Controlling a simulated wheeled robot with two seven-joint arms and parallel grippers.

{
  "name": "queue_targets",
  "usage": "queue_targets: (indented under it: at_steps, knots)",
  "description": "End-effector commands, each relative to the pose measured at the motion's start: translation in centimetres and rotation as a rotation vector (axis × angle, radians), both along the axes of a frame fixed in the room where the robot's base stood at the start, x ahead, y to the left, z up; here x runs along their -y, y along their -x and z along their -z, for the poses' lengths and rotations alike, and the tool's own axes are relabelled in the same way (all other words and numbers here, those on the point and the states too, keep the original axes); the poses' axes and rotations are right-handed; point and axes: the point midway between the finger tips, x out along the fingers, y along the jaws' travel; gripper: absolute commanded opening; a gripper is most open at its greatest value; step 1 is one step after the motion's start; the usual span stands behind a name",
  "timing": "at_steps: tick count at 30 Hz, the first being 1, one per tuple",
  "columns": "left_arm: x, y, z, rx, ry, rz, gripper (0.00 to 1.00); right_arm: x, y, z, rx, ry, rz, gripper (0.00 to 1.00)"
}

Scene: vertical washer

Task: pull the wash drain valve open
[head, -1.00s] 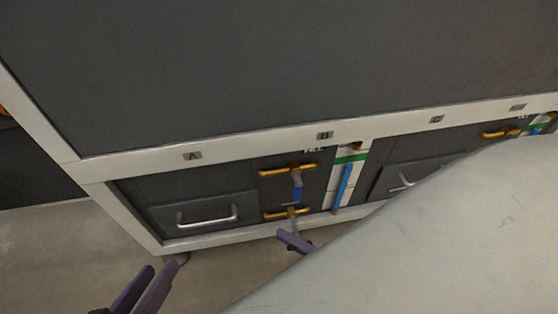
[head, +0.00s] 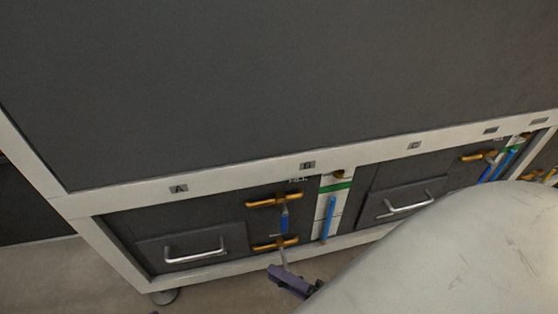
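Two brass-coloured valves sit one above the other in the dark panel under label B. The upper valve (head: 274,200), below a FILL label, has a blue lever (head: 284,220) hanging down. The lower valve (head: 275,244) has a pale grey lever (head: 283,258) pointing down; I cannot read a drain label on it. My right gripper (head: 284,278), purple, is at the lower end of this lever. My forearm hides part of it, and I cannot tell whether its fingers are closed on the lever. Only a dark sliver, perhaps my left gripper, shows at the bottom edge.
A drawer with a silver handle (head: 194,250) is left of the valves. A white gauge panel with a blue tube (head: 329,218) is right of them. Another drawer handle (head: 406,204) and valve (head: 478,155) lie farther right. My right arm covers the lower right.

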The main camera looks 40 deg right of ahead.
Motion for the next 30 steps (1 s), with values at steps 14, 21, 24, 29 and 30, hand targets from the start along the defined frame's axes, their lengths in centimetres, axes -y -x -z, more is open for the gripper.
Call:
queue_targets:
  at_steps: [14, 21, 24, 29, 30]
  knots:
    - [-0.1, 0.1, 0.4, -0.009, -0.008, -0.001, 0.31, 2.8, 7.7, 0.1, -0.005, 0.002, 0.001, 0.31]
    - [-0.1, 0.1, 0.4, -0.008, -0.004, -0.001, 0.31, 3.5, 9.6, 0.0, -0.002, 0.001, -0.001, 0.31]
    - [-0.1, 0.1, 0.3, -0.005, -0.002, -0.001, 0.31, 3.5, 9.7, 0.0, -0.001, 0.0, -0.001, 0.31]
    - [-0.1, 0.1, 0.1, -0.004, -0.001, -0.002, 0.31, 3.5, 9.7, 0.0, -0.001, 0.0, -0.001, 0.31]
    - [0.0, 0.1, 0.1, -0.004, -0.001, -0.002, 0.31, 3.5, 9.7, 0.0, -0.002, 0.001, -0.001, 0.31]
